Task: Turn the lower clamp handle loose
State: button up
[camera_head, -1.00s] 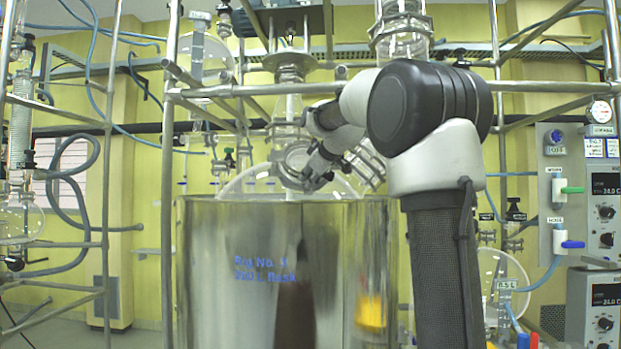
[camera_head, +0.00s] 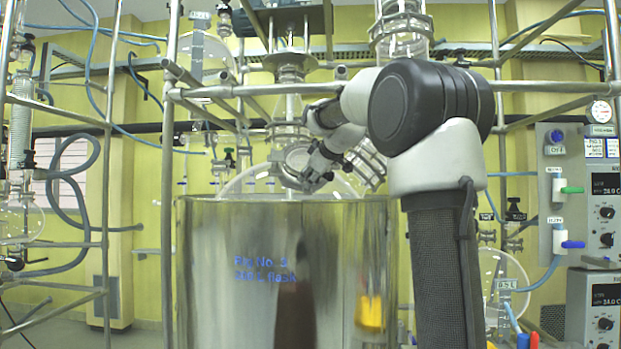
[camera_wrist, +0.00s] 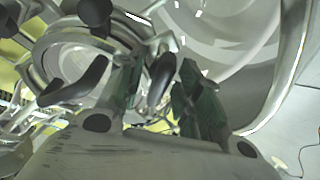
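The clamp (camera_wrist: 60,42) is a metal ring fitting on the glass reactor's neck, at the left and top of the wrist view. A dark clamp handle (camera_wrist: 161,82) stands between the two fingers of my gripper (camera_wrist: 160,68), close to the right finger. The fingers are apart, and I see no firm grip on the handle. A second dark handle (camera_wrist: 75,84) lies outside the left finger. I cannot tell for sure which handle is the lower one. In the head view my gripper (camera_head: 305,180) is at the clamp above the steel vessel, and the handles are too small to make out.
A shiny steel vessel (camera_head: 220,260) stands below my gripper, with the round glass flask (camera_head: 245,184) in it. Metal frame bars (camera_head: 240,90) cross above and behind the arm. A control panel (camera_head: 560,190) is at the right. The flask fills the upper right of the wrist view.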

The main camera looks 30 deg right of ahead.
jog(key=v, duration=1.1)
jog(key=shift+s+r, duration=0.2)
jog(key=shift+s, duration=0.1)
jog(key=shift+a, duration=0.1)
